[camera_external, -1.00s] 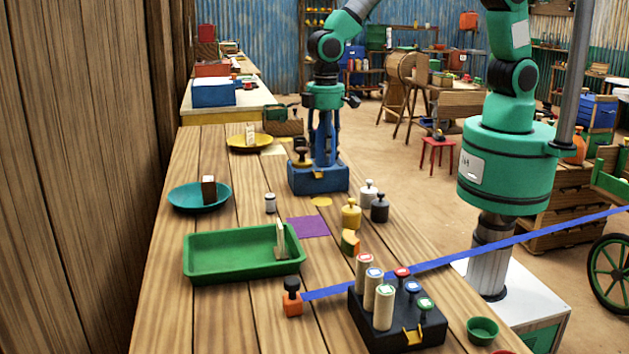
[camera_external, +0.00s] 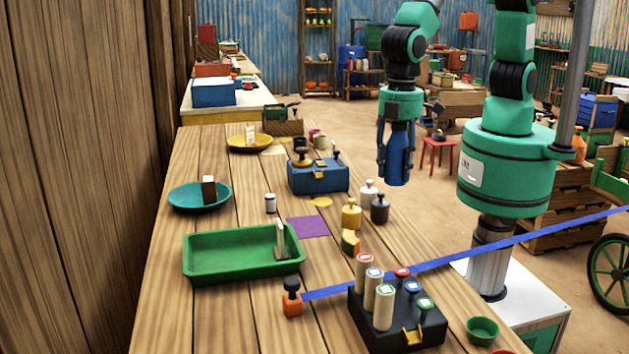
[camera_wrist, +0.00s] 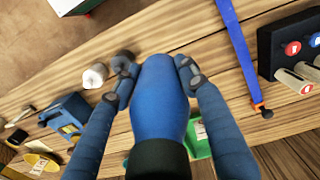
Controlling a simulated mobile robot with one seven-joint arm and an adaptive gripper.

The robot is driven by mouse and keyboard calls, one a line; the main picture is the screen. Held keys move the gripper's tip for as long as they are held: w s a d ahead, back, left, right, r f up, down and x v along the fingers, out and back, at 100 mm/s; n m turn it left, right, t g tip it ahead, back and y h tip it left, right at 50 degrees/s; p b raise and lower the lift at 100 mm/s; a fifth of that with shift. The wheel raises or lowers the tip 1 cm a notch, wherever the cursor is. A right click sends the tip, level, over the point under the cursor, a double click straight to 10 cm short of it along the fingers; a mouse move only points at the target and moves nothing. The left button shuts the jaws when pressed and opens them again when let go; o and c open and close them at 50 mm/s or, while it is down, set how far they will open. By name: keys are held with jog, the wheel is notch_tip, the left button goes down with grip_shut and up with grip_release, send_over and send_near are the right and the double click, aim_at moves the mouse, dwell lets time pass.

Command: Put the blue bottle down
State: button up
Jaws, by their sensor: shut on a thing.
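The blue bottle (camera_external: 399,168) hangs upright in my gripper (camera_external: 396,158), held in the air. In the external view it shows to the right of the table's edge, in front of the floor and a red stool. In the wrist view the blue bottle (camera_wrist: 160,95) fills the middle, with one finger of my gripper (camera_wrist: 157,74) on each side, closed on it. Its dark end is nearest the wrist camera. The wooden table (camera_external: 215,320) shows behind it there. The height of the bottle above the table cannot be told.
A blue box with knobs (camera_external: 318,178) stands on the table. Nearer are a yellow weight (camera_external: 351,215), a white weight (camera_external: 368,194) and a grey weight (camera_external: 380,209). A purple mat (camera_external: 308,227) lies bare. The green tray (camera_external: 215,267) and black stamp block (camera_external: 420,338) are further forward.

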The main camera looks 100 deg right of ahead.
jog(key=s+a+n, duration=0.4)
jog(key=s+a, duration=0.8)
jog(key=s, duration=0.2)
notch_tip(320, 180, down, 10)
jog(key=shift+b, duration=0.35)
jog(key=shift+w, duration=0.1)
jog(key=w+a, duration=0.3)
jog(key=w+a+f+b, duration=0.1)
jog(key=w+a, duration=0.2)
jog(key=w, duration=0.1)
jog(key=w+a+b, duration=0.1)
jog(key=w+a, duration=0.3)
jog(key=shift+w+a+f, duration=0.1)
jog(key=shift+f, duration=0.15)
jog(key=shift+w+a, duration=0.25)
jog(key=shift+f+b, duration=0.6)
jog(key=shift+f, duration=1.1)
jog(key=shift+f, duration=0.15)
